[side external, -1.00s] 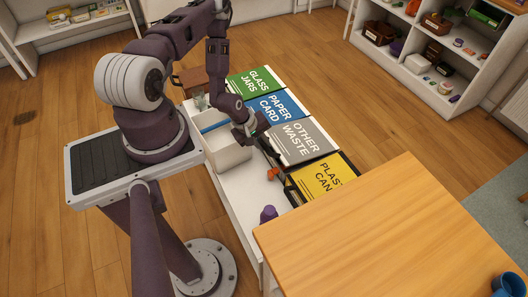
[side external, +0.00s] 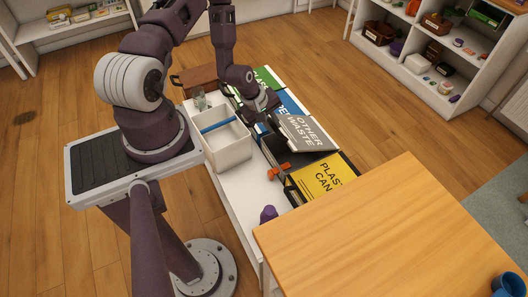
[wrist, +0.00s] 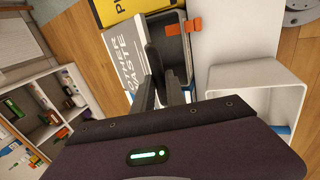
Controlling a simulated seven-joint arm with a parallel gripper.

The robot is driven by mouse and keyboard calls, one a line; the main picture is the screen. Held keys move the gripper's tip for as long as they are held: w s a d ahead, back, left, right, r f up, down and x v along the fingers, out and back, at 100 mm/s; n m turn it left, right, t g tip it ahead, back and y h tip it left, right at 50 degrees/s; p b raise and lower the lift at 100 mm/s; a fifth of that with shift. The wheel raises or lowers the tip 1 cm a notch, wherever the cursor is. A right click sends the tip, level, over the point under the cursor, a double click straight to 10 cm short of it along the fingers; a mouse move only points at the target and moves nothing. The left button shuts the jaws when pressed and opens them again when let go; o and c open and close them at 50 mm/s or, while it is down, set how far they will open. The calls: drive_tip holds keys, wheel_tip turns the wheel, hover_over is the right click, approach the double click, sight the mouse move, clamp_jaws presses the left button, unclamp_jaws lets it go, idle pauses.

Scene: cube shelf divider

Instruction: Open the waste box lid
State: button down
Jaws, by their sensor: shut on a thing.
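The grey lid (side external: 308,133) marked OTHER WASTE is tilted up, with its left edge raised off its box. In the wrist view this lid (wrist: 124,62) stands left of the fingers, with the dark box opening (wrist: 178,48) beside it. My gripper (side external: 270,112) is at the lid's raised edge, shut on it. In the wrist view my gripper (wrist: 160,70) has its fingers close together at the lid; the exact contact is hidden. An orange latch or handle piece (side external: 278,172) is at the box's front left; it also shows in the wrist view (wrist: 193,25).
The yellow lid (side external: 325,180) is flat in front; the blue (side external: 290,103) and green (side external: 267,76) lids lie behind, partly hidden by my arm. A white open bin (side external: 228,150) stands close left. A purple object (side external: 268,213) and wooden table (side external: 400,225) are nearer.

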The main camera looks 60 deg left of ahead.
drive_tip(key=shift+w+r, duration=0.65)
drive_tip(key=shift+r, duration=0.2)
drive_tip(key=shift+w+r, duration=0.65)
drive_tip(key=shift+r, duration=0.2)
drive_tip(key=shift+w+r, duration=1.5)
drive_tip(key=shift+w, duration=0.05)
drive_tip(key=shift+w+r, duration=0.1)
drive_tip(key=shift+w+r, duration=0.6)
drive_tip(key=shift+w, duration=0.25)
drive_tip(key=shift+w+r, duration=0.55)
drive_tip(key=shift+w, duration=0.3)
drive_tip(key=shift+w+r, duration=0.3)
drive_tip(key=shift+w, duration=0.35)
drive_tip(key=shift+w+r, duration=0.35)
drive_tip(key=shift+w, duration=0.3)
drive_tip(key=shift+w+r, duration=0.3)
drive_tip(key=shift+w, duration=0.45)
